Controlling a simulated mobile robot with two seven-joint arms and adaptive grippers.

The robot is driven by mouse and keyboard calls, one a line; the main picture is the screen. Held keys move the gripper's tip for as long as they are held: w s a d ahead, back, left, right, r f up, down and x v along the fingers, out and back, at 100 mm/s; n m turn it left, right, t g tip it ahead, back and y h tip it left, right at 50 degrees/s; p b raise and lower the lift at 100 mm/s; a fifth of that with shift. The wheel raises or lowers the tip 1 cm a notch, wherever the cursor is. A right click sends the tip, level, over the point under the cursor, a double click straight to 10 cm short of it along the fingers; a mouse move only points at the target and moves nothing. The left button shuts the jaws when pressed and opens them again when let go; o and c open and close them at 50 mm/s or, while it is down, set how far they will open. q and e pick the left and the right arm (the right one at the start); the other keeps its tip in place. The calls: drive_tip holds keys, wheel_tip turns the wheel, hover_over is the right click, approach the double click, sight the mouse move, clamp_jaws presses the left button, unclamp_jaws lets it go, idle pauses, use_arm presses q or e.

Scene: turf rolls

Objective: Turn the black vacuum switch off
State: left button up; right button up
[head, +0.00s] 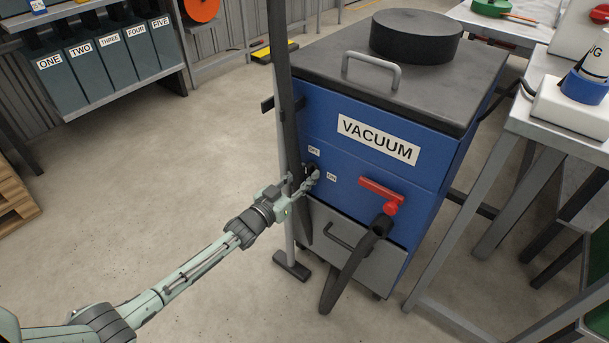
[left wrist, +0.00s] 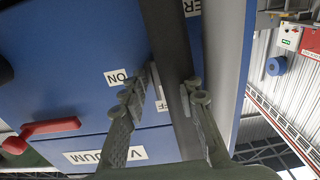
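The vacuum is a blue cabinet (head: 400,185) with a dark lid and a VACUUM label (head: 378,139). On its front are a small OFF label (head: 314,152) and an ON label (head: 332,178). The black switch (head: 311,168) is mostly hidden behind my left gripper (head: 309,180) in the head view. In the left wrist view my left gripper (left wrist: 168,97) has its fingers apart at the panel, beside the ON label (left wrist: 118,77). A dark bar shows between the fingers; contact with the switch cannot be told. My right gripper is not in view.
A tall dark pole (head: 279,60) stands at the cabinet's left edge, close to my left gripper. A red handle (head: 381,190) and a black hose (head: 352,262) are right of the switch. A metal-framed table (head: 535,127) stands to the right.

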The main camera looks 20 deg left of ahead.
use_arm(q)
drive_tip(key=v, duration=1.2)
idle(0.5)
drive_tip(key=s+f+n+g+y, duration=0.2)
drive_tip(key=s+f+g+y, duration=0.45)
drive_tip(key=s+f, duration=0.3)
drive_tip(key=s+a+f+g+y, duration=0.1)
drive_tip(key=s+g, duration=0.6)
drive_tip(key=s, duration=0.8)
drive_tip(key=shift+s+a+f, duration=0.15)
drive_tip(key=shift+a+f, duration=0.5)
drive_tip(key=shift+a, duration=0.2)
drive_tip(key=shift+g, duration=0.25)
